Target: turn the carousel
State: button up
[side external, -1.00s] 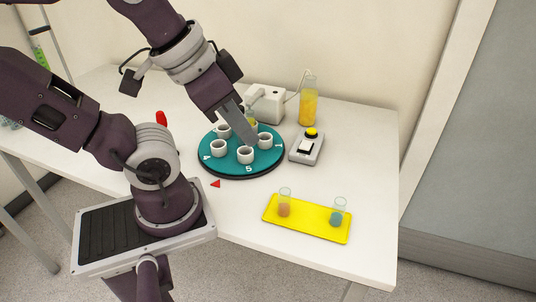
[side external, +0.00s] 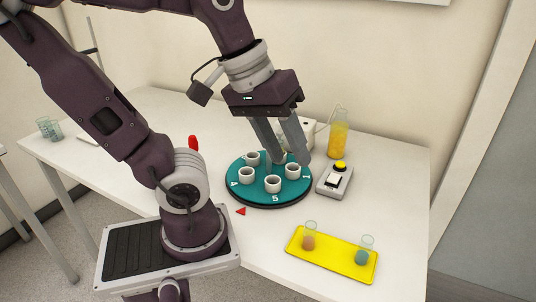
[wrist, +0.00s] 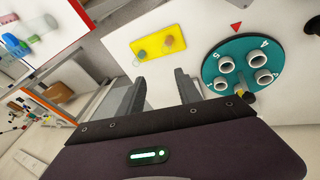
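The carousel (side external: 250,198) is a teal disc on a dark base, carrying several white cups, with numbers near its rim. It also shows at the right in the wrist view (wrist: 241,48). A red triangle (side external: 241,211) on the table points at its edge, between numbers 4 and 5; the wrist view shows the same (wrist: 236,27). My gripper (side external: 290,160) is over the back of the carousel, fingers pointing down. The wrist view shows its two fingers (wrist: 160,77) apart with nothing between them. Whether a fingertip touches the carousel cannot be told; the back cups are partly hidden.
A grey box with a yellow button and white switch (side external: 334,180) stands right of the carousel. A yellow tray (side external: 331,264) with two small glasses lies in front.

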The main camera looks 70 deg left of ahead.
jog(key=shift+o, duration=0.3)
jog(key=w+a+f+n+g+h, duration=0.1)
jog(key=w+a+n, duration=0.4)
jog(key=n, duration=0.9)
jog(key=shift+a+f+g, duration=0.2)
jog(key=shift+a+g, duration=0.3)
jog(key=shift+a, duration=0.4)
jog(key=a+f+n, duration=0.1)
jog(key=a+n, duration=0.4)
jog(key=n, duration=0.3)
jog(key=a+f+n+g+y, duration=0.1)
jog(key=a+n, duration=0.5)
jog(key=n, duration=0.3)
jog(key=a+f+n+g+y, duration=0.1)
jog(key=a+n, duration=0.5)
jog(key=n, duration=0.3)
jog(key=shift+w+a, duration=0.1)
jog(key=shift+w, duration=0.15)
jog(key=shift+s+a+n, duration=0.1)
jog(key=shift+a+n, duration=0.2)
jog(key=shift+n, duration=0.5)
notch_tip(320, 180, down, 7)
jog(key=shift+a, duration=0.1)
grip_shut()
